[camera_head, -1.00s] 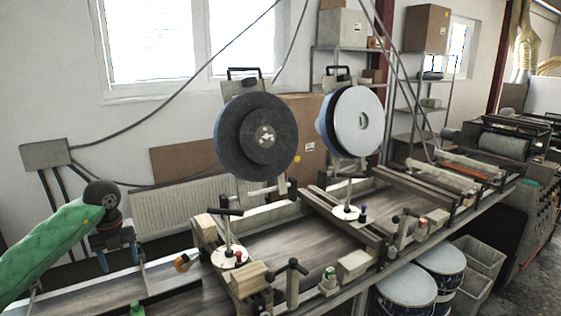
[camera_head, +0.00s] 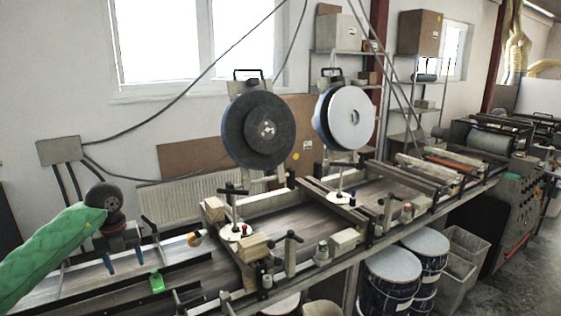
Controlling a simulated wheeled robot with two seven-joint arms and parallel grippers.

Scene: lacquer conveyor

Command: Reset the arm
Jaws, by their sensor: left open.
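My left arm, in a green quilted sleeve, comes in from the left of the head view. Its dark gripper points down, with two blue fingers set apart. The left gripper (camera_head: 125,262) is open, with nothing seen between the fingers. It is over the left end of the conveyor (camera_head: 85,285). A small bright green block (camera_head: 157,282) lies on the conveyor to the right of and below the fingers in the picture. My right gripper is not in view.
Two large disc machines (camera_head: 262,131) (camera_head: 346,119) stand over the conveyor. Wooden blocks (camera_head: 254,245) and clamp handles (camera_head: 291,240) line its near edge. Drums (camera_head: 391,268) and grey bins (camera_head: 462,262) stand below on the right. A wall box (camera_head: 60,151) with cables is at the left.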

